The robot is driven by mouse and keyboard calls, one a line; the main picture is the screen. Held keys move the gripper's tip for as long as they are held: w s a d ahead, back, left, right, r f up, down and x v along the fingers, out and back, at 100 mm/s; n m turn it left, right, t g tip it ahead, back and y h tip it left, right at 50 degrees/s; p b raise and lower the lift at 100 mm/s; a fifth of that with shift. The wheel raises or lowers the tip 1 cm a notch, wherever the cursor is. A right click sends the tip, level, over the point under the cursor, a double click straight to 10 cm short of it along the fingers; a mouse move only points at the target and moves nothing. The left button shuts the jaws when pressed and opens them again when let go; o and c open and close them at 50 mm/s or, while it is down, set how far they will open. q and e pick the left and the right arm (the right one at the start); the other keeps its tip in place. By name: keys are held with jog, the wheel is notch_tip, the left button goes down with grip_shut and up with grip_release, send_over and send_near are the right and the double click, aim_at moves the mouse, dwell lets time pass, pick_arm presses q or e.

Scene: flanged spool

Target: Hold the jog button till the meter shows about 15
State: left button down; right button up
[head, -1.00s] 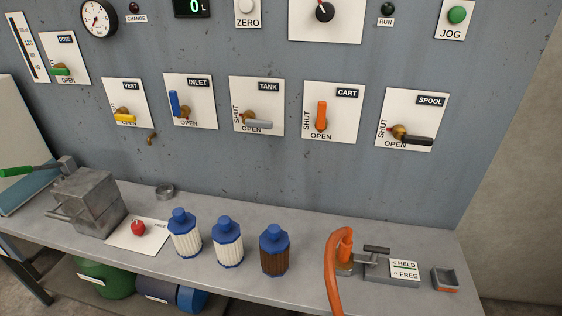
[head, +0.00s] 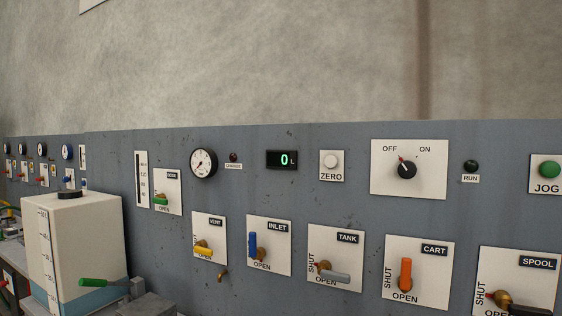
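The green jog button (head: 549,170) is on a white plate marked JOG at the right edge of the head view, with nothing touching it. The meter (head: 283,160) is a black digital display on the grey panel, and it reads 0 L in green. Neither of my grippers shows in the head view.
The selector knob (head: 407,170) points toward OFF. The run lamp (head: 471,166) is dark. A white zero button (head: 331,160) sits beside the meter. Several valve levers, including the orange cart lever (head: 406,274), line the panel below. A pale tank (head: 75,245) stands at left.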

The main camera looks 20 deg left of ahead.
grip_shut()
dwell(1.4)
